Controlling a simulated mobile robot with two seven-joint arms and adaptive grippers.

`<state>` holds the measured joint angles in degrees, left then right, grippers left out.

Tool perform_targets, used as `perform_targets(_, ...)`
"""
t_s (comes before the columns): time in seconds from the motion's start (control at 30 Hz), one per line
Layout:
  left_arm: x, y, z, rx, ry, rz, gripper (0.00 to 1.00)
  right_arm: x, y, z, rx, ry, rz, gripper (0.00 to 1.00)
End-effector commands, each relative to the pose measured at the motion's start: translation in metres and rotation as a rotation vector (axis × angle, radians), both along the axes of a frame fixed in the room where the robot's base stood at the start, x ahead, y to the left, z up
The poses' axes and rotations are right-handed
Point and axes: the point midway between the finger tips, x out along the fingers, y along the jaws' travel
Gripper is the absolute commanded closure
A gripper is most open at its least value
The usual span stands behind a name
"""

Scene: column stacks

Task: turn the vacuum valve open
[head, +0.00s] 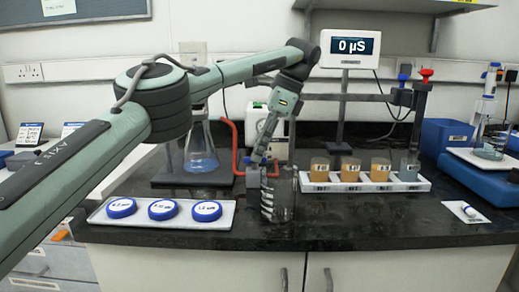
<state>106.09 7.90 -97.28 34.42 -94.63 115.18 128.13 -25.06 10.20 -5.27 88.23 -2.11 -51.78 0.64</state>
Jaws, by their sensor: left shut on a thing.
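My left arm comes in from the left, and its gripper (259,158) points down at the counter's middle. It is shut on what looks like the vacuum valve, a small grey block (253,179) at the end of a red hose (234,140). The fingertips cover much of the valve, so I cannot tell how its handle is turned. A conical flask (201,152) with bluish liquid stands left of the hose. My right gripper is not in view.
A clear glass vessel (284,205) stands close to the right of the gripper. A white tray (232,213) with blue-lidded dishes is at front left. A white rack (423,185) with several filled cups is at right. A display (350,48) reads 0 µS.

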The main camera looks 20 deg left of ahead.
Motion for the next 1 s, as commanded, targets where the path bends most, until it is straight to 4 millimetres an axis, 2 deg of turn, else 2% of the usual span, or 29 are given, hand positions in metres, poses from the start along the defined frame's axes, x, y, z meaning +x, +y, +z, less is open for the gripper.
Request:
perform_targets(0.17, 0.0, -0.001, 0.0, -0.002, -0.001, 0.0, 1.0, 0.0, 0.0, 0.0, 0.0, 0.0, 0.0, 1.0)
perform_targets(0.2, 0.0, -0.001, 0.0, -0.002, -0.001, 0.0, 0.85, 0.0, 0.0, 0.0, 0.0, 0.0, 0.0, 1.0)
perform_targets(0.33, 0.0, 0.0, 0.0, -0.001, 0.0, 0.0, 0.69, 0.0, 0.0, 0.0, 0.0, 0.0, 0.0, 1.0)
perform_targets(0.77, -0.001, 0.0, -0.002, -0.001, -0.001, -0.053, 0.69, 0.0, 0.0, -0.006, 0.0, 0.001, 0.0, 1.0)
perform_targets(0.87, -0.002, 0.0, -0.004, 0.0, -0.002, -0.147, 0.69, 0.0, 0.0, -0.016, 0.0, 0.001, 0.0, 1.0)
perform_targets(1.0, -0.005, 0.001, -0.008, 0.0, -0.004, -0.371, 0.69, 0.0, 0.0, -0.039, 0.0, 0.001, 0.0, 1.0)
